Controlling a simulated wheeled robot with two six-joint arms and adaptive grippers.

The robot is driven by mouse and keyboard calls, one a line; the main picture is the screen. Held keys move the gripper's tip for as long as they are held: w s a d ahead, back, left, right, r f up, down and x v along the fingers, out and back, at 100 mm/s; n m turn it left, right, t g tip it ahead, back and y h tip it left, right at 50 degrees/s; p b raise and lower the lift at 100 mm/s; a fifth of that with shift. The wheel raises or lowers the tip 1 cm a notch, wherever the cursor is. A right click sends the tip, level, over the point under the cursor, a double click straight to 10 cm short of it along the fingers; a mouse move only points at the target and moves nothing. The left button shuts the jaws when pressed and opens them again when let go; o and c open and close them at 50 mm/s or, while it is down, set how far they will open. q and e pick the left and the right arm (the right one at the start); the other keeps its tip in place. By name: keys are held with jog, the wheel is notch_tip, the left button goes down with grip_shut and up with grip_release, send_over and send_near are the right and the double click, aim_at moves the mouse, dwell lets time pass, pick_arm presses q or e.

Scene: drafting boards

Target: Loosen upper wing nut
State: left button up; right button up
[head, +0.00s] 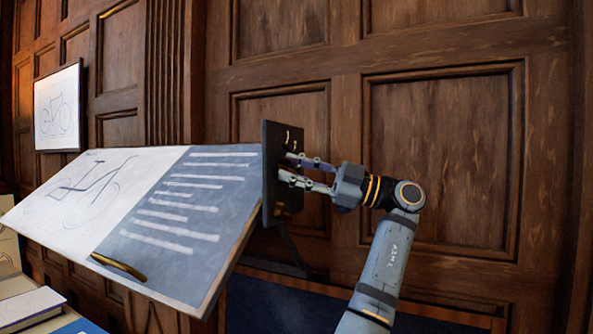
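A dark upright plate (272,215) stands at the right end of the tilted drafting board (225,250). A small brass-coloured piece (288,136) shows near the plate's top, just above my fingers. It is too small to tell whether it is the upper wing nut. No wing nut can be made out between the fingertips. Whether the tips touch the plate cannot be told.
The board carries a bicycle drawing (90,190) and a blue-grey sheet with white lines. A brass handle (118,266) lies along its lower edge. A dark support bracket (290,250) stands below the plate. A panelled wood wall (450,150) is behind.

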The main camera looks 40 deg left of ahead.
pick_arm(q)
jog(key=shift+o, duration=0.3)
jog(key=v, duration=0.7)
jog(key=shift+d, duration=0.2)
jog(key=shift+w+f, duration=0.1)
jog(key=shift+w, duration=0.05)
